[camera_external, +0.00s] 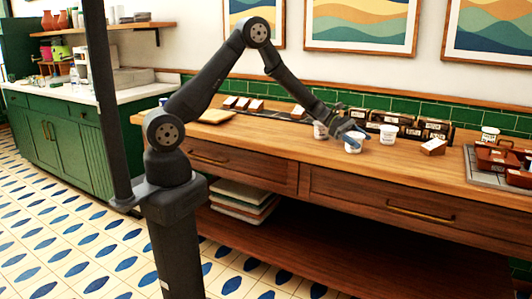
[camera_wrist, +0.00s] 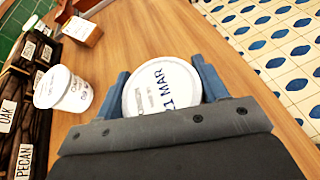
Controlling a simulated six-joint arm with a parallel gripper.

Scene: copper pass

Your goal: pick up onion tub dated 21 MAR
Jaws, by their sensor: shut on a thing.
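The tub in my gripper is white with a round lid (camera_wrist: 162,87) reading "1 MAR", its first digit partly covered; other lid print is too small to read. My gripper (camera_wrist: 162,82) has its two blue fingers closed on opposite sides of this tub. In the external view my gripper (camera_external: 350,136) is at the front middle of the wooden counter, with the held tub (camera_external: 352,146) low at its fingers. I cannot tell if the tub touches the counter. A second white tub (camera_wrist: 65,92) stands to the left, apart; it also shows in the external view (camera_external: 388,135).
A third white tub (camera_external: 320,131) stands left of my gripper. Dark bins labelled OAK and PECAN (camera_wrist: 24,155) line the back. A small box (camera_external: 434,147) and a tray with brown containers (camera_external: 490,160) are at right. The counter's front strip is clear.

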